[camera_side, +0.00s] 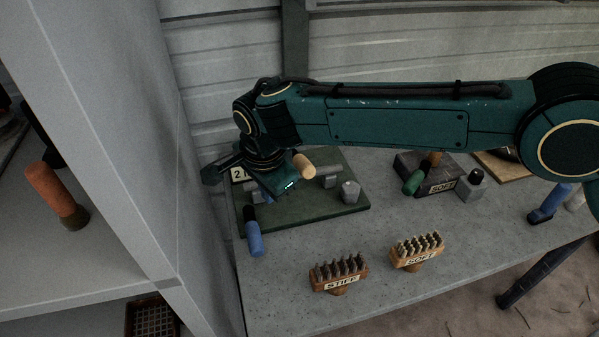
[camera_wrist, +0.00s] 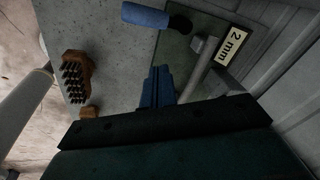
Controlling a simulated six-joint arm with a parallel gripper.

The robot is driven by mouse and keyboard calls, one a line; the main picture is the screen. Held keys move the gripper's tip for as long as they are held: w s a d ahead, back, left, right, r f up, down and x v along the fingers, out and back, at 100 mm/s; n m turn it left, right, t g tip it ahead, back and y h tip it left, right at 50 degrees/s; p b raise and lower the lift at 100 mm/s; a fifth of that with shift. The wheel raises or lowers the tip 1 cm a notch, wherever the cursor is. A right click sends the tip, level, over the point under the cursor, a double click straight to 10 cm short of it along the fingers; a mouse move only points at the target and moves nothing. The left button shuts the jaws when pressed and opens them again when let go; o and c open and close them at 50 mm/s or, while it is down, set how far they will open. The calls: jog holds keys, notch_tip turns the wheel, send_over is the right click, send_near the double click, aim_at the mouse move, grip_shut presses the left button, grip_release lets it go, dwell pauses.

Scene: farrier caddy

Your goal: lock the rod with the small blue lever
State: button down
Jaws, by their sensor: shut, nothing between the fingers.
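The small blue lever (camera_side: 255,238) has a black end and lies at the near left edge of the green board (camera_side: 300,215). It also shows at the top of the wrist view (camera_wrist: 145,15). A grey rod (camera_wrist: 200,68) runs along the board past a grey block, partly hidden by my gripper. A tan rounded handle (camera_side: 303,165) shows behind my gripper. My gripper (camera_side: 288,187) is shut and empty above the board, apart from the lever. Its closed fingertips (camera_wrist: 158,72) show in the wrist view. Whether the lever engages the rod cannot be told.
A "2 mm" plate (camera_wrist: 233,47) lies on the board near the wall. A grey post (camera_side: 350,192) stands at its right. The STIFF brush (camera_side: 338,273) and SOFT brush (camera_side: 417,252) lie bristles up in front. A dark SOFT box (camera_side: 425,173) stands to the right.

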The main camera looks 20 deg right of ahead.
jog(key=shift+s+a+r+m+g+y, duration=0.25)
jog(key=shift+s+m+y, duration=0.2)
jog(key=shift+s+m, duration=0.15)
jog(key=shift+s+a+r+m+g+y, duration=0.2)
jog(key=shift+s+m+g+y, duration=0.1)
jog(key=shift+s+m+y, duration=0.35)
jog(key=shift+s+a+r+m+g+y, duration=0.25)
jog(key=shift+s+m, duration=0.2)
jog(key=shift+s, duration=0.3)
jog(key=s+d+r+n+t, duration=0.15)
jog(key=d+r+n, duration=0.25)
jog(key=d+r, duration=0.7)
jog(key=s+d+r+n+t, duration=0.1)
jog(key=s+d+r+n, duration=0.2)
jog(key=d+r, duration=0.8)
jog(key=s+d+f+n+t+h, duration=0.1)
jog(key=s+d+n, duration=0.3)
jog(key=s+d, duration=0.6)
jog(key=s+d+f+n+t+h, duration=0.1)
jog(key=s+d+f+n, duration=0.3)
jog(key=s+d, duration=0.7)
jog(key=shift+d+n, duration=0.4)
jog(key=shift+d, duration=0.3)
